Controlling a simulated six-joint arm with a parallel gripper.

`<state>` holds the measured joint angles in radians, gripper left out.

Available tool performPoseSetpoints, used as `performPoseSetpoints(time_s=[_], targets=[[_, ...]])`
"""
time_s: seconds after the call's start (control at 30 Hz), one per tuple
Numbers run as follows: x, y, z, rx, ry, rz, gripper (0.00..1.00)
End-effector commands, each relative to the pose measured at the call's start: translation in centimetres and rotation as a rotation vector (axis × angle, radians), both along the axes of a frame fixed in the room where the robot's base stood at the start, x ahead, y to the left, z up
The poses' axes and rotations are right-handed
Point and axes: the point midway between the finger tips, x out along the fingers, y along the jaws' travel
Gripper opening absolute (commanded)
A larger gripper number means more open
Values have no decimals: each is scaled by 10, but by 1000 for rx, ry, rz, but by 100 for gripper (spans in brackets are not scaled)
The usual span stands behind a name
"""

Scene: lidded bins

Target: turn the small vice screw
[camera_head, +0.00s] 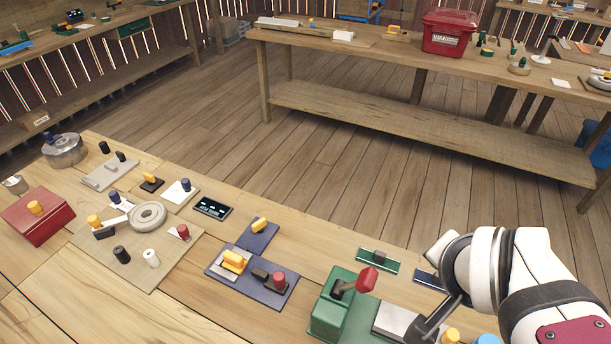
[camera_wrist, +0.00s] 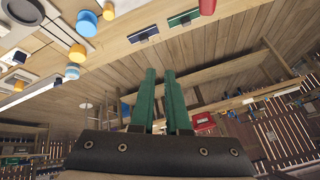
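A green block-like fixture (camera_head: 330,316) stands at the front of the near bench. A lever with a red knob (camera_head: 366,280) rises from it, and a pale metal plate (camera_head: 392,318) lies beside it. I cannot tell whether this is the small vice, and no screw is clearly visible. My gripper (camera_wrist: 160,72) shows in the wrist view as two green fingers with a narrow empty gap between them. They touch nothing and point out past the bench edge.
A green plate (camera_head: 378,260) and a dark panel (camera_head: 427,279) lie near the bench edge beside my arm. A yellow knob (camera_head: 450,336) and a blue disc (camera_head: 488,339) are below it. A red bin (camera_head: 449,33) stands on the far bench. Open floor separates the benches.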

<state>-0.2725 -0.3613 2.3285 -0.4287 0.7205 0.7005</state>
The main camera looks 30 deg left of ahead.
Motion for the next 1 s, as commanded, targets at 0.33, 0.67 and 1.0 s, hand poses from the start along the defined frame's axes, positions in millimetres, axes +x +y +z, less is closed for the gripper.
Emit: performPoseSetpoints(time_s=[0.33,0.67,1.0], targets=[[71,253,-118,112,-74,199,0],[42,330,-186,189,-8,279,0],[81,352,-246,189,-8,274,0]])
